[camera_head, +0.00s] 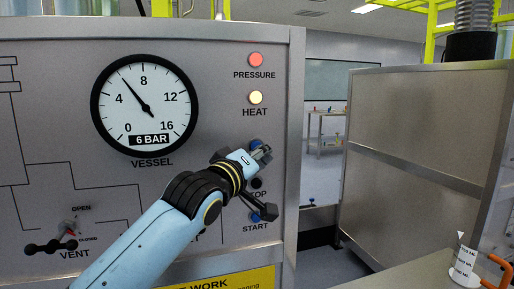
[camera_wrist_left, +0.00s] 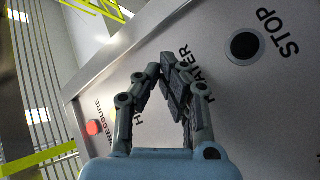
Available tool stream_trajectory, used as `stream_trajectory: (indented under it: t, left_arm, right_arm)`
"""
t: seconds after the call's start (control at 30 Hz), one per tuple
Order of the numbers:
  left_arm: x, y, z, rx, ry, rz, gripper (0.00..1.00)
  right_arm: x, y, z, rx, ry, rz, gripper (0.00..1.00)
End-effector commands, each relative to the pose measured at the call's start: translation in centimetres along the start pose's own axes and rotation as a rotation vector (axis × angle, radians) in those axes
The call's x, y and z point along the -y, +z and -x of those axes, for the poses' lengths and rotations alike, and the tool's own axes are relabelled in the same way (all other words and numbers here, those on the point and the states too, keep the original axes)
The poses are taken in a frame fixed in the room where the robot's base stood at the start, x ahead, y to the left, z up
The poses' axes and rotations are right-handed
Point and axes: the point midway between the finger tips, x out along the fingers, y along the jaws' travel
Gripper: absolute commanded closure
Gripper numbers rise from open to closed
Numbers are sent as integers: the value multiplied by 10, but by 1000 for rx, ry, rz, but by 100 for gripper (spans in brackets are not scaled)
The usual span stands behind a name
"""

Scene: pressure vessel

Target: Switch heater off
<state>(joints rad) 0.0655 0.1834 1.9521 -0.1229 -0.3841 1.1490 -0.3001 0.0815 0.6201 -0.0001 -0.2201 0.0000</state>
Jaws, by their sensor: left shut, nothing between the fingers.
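My left gripper (camera_head: 264,150) is shut and empty in front of the grey control panel (camera_head: 225,70). In the head view a small blue part (camera_head: 256,143) shows just behind its fingertips, at the heater's place; most of it is covered. In the wrist view the left gripper (camera_wrist_left: 168,62) is over the HEATER label (camera_wrist_left: 186,58), and the heater control itself is hidden behind the fingers. I cannot tell whether the fingers touch it. The HEAT lamp (camera_head: 256,97) above looks pale yellow. My right gripper is not in view.
The black STOP button (camera_head: 257,183) and blue START button (camera_head: 255,217) sit just below my gripper. The red PRESSURE lamp (camera_head: 256,60), vessel gauge (camera_head: 145,104) at 6 bar and VENT lever (camera_head: 68,232) are on the same panel. A bench with a white beaker (camera_head: 463,268) is at right.

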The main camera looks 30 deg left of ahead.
Motion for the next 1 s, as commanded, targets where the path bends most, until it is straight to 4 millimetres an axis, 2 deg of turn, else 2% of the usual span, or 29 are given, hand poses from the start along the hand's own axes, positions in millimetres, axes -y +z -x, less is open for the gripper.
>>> stream_trajectory:
  t: [1.0]
  left_arm:
    - [5,-5,-7,0,0,0,100]
  right_arm:
    - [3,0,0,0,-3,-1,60]
